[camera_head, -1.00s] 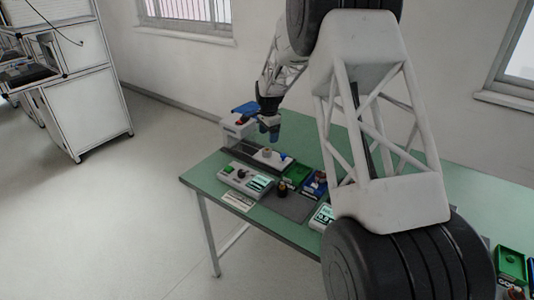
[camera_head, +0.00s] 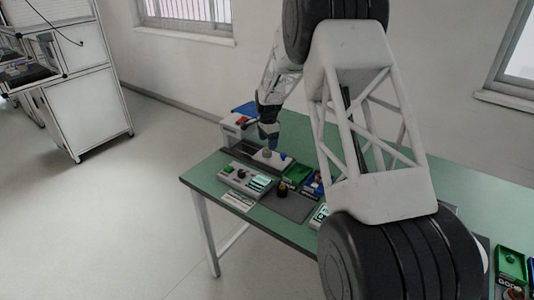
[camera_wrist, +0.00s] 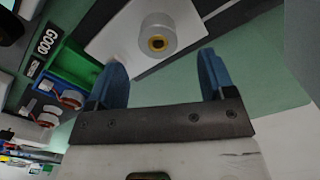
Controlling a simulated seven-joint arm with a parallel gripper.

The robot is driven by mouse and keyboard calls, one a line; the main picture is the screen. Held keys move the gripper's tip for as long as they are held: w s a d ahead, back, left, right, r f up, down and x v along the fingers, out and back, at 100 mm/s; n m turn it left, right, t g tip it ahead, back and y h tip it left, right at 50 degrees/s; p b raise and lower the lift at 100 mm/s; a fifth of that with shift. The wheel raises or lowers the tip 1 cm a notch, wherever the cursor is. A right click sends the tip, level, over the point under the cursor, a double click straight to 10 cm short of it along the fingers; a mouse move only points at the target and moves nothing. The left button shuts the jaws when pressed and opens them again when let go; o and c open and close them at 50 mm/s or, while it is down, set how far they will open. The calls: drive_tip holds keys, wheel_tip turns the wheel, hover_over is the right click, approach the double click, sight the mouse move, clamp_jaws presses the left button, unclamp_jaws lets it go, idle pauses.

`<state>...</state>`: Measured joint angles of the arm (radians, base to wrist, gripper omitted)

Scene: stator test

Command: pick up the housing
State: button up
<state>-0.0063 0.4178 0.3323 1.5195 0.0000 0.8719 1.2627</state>
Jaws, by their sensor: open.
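The likely housing is a light grey cylinder (camera_wrist: 158,36) with a dark hole ringed in yellow at its centre. It sits on a white plate (camera_wrist: 112,36) at the top middle of the wrist view. In the head view the cylinder (camera_head: 267,153) is small, near the back left of the green table. My gripper (camera_wrist: 161,68) has blue fingers spread apart, with nothing between them. In the wrist view the cylinder appears just beyond the fingertips, roughly centred on the gap. In the head view my gripper (camera_head: 268,141) points down just above the cylinder; contact is not visible.
A green bin (camera_wrist: 75,65) beside a GOOD label (camera_wrist: 42,52) and a blue bin (camera_wrist: 46,98) holding several parts lie left in the wrist view. A grey control box (camera_head: 244,178) stands nearer the table's front edge. A white machine (camera_head: 235,124) stands behind.

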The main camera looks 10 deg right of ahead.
sight(267, 153)
drive_tip(key=shift+f, duration=0.1)
drive_tip(key=shift+s+a+f, duration=0.1)
drive_tip(key=shift+s+f, duration=0.05)
drive_tip(key=shift+f, duration=2.35)
drive_tip(key=c, duration=1)
drive_tip(key=shift+r, duration=0.15)
